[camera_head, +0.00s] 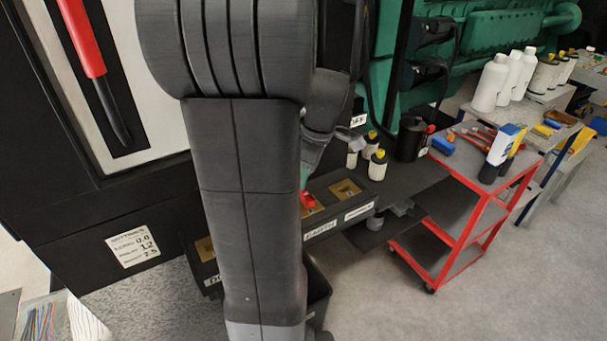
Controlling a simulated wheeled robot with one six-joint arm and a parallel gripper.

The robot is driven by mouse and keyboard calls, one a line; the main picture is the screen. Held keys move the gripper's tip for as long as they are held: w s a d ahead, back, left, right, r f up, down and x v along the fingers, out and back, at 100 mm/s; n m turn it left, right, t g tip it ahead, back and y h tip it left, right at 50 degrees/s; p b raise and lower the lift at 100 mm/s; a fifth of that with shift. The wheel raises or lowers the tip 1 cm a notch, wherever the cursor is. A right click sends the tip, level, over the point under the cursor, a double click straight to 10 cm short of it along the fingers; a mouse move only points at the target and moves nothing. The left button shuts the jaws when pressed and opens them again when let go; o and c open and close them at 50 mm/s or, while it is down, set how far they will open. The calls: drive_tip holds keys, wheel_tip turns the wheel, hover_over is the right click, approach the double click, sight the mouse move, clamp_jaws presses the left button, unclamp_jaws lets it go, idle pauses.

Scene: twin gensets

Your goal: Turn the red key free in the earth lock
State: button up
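The red key (307,201) stands in a brass lock on the black lock panel, just right of my arm. The label "EARTH" (321,229) is below that lock. My large grey arm crosses the middle of the view and hides much of the panel. My gripper (308,180) seems to point down at the red key from above, largely hidden by the arm. Whether its fingers touch or grasp the key cannot be made out.
Another brass lock (345,189) sits to the right, without a key. Yellow-capped bottles (377,166) and a black pot (411,139) stand on a dark shelf behind. A red trolley (460,215) is at right. Grey floor (520,275) is clear at lower right.

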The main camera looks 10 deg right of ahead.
drive_tip(key=shift+s+r+m, duration=0.1)
drive_tip(key=shift+s+m, duration=0.2)
drive_tip(key=shift+m, duration=0.6)
drive_tip(key=shift+m+t+h, duration=0.3)
drive_tip(key=shift+m, duration=0.7)
drive_tip(key=m, duration=0.2)
drive_tip(key=m+b, duration=0.1)
drive_tip(key=shift+s+d+f+m+h, duration=0.15)
drive_tip(key=shift+s+f+m+h, duration=0.15)
drive_tip(key=shift+s+f+m, duration=0.1)
drive_tip(key=shift+m, duration=0.3)
drive_tip(key=f+b, duration=0.2)
drive_tip(key=w+f+b, duration=0.1)
drive_tip(key=f, duration=0.2)
drive_tip(key=shift+f+b, duration=0.15)
drive_tip(key=shift+b, duration=0.25)
drive_tip(key=shift+t, duration=0.3)
